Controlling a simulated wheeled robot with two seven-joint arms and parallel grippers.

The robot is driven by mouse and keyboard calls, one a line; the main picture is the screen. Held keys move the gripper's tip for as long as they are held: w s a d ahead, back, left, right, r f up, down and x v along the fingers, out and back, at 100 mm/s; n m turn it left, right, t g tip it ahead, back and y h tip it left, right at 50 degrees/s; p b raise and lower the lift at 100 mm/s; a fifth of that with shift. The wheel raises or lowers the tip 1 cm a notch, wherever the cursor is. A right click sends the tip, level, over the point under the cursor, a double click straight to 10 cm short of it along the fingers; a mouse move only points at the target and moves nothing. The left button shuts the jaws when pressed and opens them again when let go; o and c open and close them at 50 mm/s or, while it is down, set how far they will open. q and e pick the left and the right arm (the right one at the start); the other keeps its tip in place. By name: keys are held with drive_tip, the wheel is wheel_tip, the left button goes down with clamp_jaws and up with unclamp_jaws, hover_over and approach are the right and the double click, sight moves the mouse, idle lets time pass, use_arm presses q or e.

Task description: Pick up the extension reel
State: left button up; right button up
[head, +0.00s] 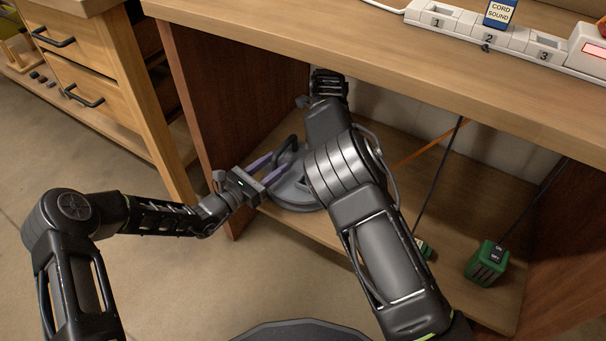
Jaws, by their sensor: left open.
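The extension reel (292,195) is a grey round body with a black handle (288,148), lying on the lower shelf inside the bench. My right arm covers its right side. My left gripper (279,162) is open, its two purple-grey fingers pointing at the reel's handle side. The fingers overlap the reel in the picture; I cannot tell whether they touch it. Nothing shows held between them.
The bench top (400,55) overhangs the shelf (285,230), with a side panel (205,110) at left. A green box (487,263) with a cord stands on the shelf at right. An orange cord (425,148) runs behind my right arm. A white power strip (480,32) lies on top.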

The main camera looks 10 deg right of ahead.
sight(274, 156)
use_arm(q)
drive_tip(key=shift+w+d, duration=0.15)
drive_tip(key=shift+d, duration=0.05)
use_arm(e)
drive_tip(key=shift+f, duration=0.25)
use_arm(q)
drive_tip(key=c, duration=0.9)
use_arm(e)
drive_tip(key=c, duration=0.9)
clamp_jaws()
drive_tip(key=shift+a, duration=0.1)
